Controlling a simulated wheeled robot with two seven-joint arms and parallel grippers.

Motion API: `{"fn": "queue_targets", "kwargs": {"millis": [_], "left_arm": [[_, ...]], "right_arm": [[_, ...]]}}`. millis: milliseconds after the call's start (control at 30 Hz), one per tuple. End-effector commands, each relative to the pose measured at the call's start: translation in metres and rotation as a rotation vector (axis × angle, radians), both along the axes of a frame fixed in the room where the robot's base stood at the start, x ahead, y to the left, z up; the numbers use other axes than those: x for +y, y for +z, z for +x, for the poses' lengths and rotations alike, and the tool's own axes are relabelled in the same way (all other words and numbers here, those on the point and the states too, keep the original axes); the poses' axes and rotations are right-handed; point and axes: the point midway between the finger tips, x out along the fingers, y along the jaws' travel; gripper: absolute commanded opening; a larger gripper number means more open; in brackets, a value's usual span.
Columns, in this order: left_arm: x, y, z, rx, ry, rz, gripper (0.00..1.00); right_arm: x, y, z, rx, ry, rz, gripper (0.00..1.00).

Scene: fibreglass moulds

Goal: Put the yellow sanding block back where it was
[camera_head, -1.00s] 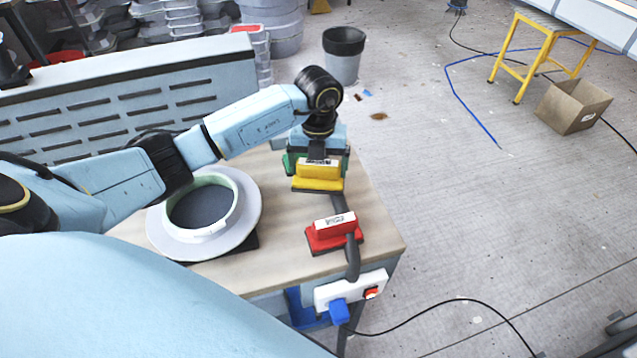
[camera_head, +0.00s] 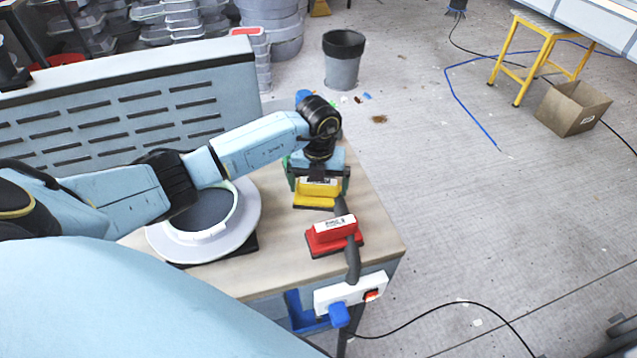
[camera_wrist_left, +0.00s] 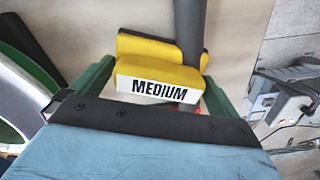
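The yellow sanding block (camera_head: 318,187) is on the bench top, behind the red block in the head view. In the left wrist view its white "MEDIUM" label faces me on the yellow block (camera_wrist_left: 158,76). My left gripper (camera_head: 318,181) is above it, pointing down. The green fingers of my left gripper (camera_wrist_left: 158,80) stand on either side of the block, with narrow gaps showing, so it looks open around the block. The block's underside is hidden. My right gripper is out of view.
A red sanding block (camera_head: 334,236) sits nearer on the wooden bench (camera_head: 376,230). A dark hose (camera_head: 352,262) runs past both blocks; in the wrist view it crosses the yellow block's far part. A round mould (camera_head: 157,238) lies left. A white socket strip (camera_head: 340,292) is on the front edge.

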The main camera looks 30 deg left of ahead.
Motion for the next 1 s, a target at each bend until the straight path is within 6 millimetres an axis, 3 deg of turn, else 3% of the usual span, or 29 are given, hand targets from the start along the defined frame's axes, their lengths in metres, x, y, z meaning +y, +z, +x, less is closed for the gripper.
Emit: {"fn": "queue_targets", "kwargs": {"millis": [267, 700, 1000], "left_arm": [[0.000, 0.010, 0.001, -0.002, 0.000, 0.000, 1.00], [0.001, 0.099, 0.001, -0.005, 0.000, 0.001, 1.00], [0.000, 0.123, 0.000, -0.001, 0.000, 0.000, 1.00]], "right_arm": [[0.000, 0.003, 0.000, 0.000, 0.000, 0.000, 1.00], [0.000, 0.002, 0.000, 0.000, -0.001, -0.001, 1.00], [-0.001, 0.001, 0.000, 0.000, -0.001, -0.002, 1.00]]}}
